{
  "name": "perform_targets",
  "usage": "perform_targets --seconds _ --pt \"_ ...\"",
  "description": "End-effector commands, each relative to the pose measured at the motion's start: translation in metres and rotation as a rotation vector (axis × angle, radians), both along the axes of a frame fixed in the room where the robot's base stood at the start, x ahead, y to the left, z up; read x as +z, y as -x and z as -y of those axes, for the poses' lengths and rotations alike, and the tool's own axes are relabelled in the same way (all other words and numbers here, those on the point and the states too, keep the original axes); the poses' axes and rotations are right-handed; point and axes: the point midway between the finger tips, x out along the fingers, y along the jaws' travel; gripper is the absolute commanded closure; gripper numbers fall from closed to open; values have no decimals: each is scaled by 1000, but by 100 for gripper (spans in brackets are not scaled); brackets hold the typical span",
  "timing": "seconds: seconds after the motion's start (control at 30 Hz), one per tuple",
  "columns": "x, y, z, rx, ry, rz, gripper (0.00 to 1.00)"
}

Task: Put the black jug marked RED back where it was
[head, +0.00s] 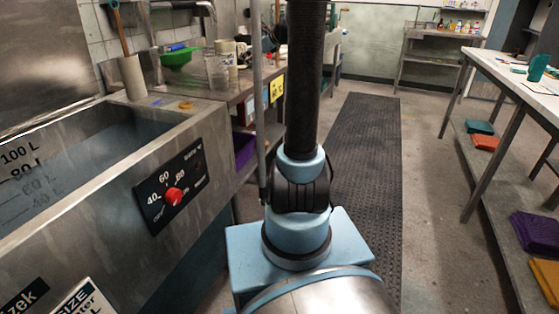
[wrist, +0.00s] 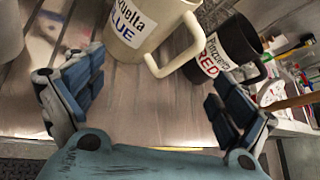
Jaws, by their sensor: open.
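In the wrist view, the black jug (wrist: 239,42) with a label reading RED stands on a worn bench top (wrist: 140,102) at the upper right, near the bench's edge. The right finger is just below the black jug in the picture; contact cannot be told. My gripper is out of sight in the head view.

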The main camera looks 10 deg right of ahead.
Motion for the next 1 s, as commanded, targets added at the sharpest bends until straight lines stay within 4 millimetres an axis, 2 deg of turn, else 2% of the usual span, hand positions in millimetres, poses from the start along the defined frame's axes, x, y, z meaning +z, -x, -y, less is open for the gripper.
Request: perform_targets --seconds 0.03,0.2,0.43,0.73,1.0 --pt "-4 22 -10 50 72 10 6" --pt "-26 90 -33 235 325 49 6" --pt "-64 184 -50 508 641 96 6" --pt "-124 303 -51 904 1004 151 6" --pt "-185 401 -32 1295 1273 189 6"
